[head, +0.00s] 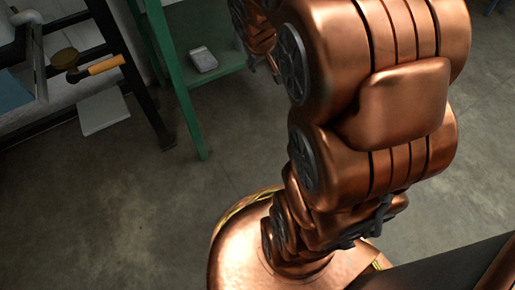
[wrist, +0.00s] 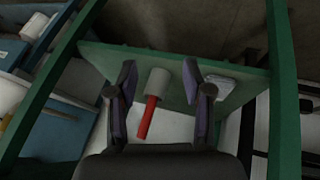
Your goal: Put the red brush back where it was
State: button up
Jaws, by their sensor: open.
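The red brush (wrist: 148,117) shows in the wrist view as a red handle with a pale grey, cylinder-like piece (wrist: 158,79) at its far end. I cannot tell whether that piece is part of the brush. It is at the green shelf (wrist: 112,62), with the handle reaching past the shelf's near edge in the picture. My gripper (wrist: 160,88) is open, with one finger on either side of the brush in the picture. No contact shows. In the head view my gripper (head: 266,66) is mostly hidden behind my arm beside the green shelf (head: 222,65), and the brush cannot be seen.
A small grey box (head: 202,59) lies on the green shelf, also in the wrist view (wrist: 222,85). Green posts flank the shelf. At left, a black-framed rack (head: 135,85) holds an orange-handled tool (head: 104,65); a white panel (head: 104,111) is beside it. The floor in front is clear.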

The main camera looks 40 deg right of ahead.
jog(key=s+a+g+y, duration=0.2)
jog(key=s+a+g, duration=0.2)
jog(key=s+a, duration=0.6)
jog(key=s+a+n+g+y, duration=0.1)
jog(key=s+a+g+y, duration=0.1)
jog(key=s+a, duration=0.8)
jog(key=s+f+g, duration=0.1)
jog(key=s, duration=0.5)
jog(key=shift+a+n+g, duration=0.2)
jog(key=shift+n+g, duration=0.1)
jog(key=shift+g, duration=0.1)
jog(key=r+p, duration=0.1)
jog(key=s+r+p, duration=0.1)
jog(key=r+p, duration=0.1)
jog(key=shift+s+r, duration=0.1)
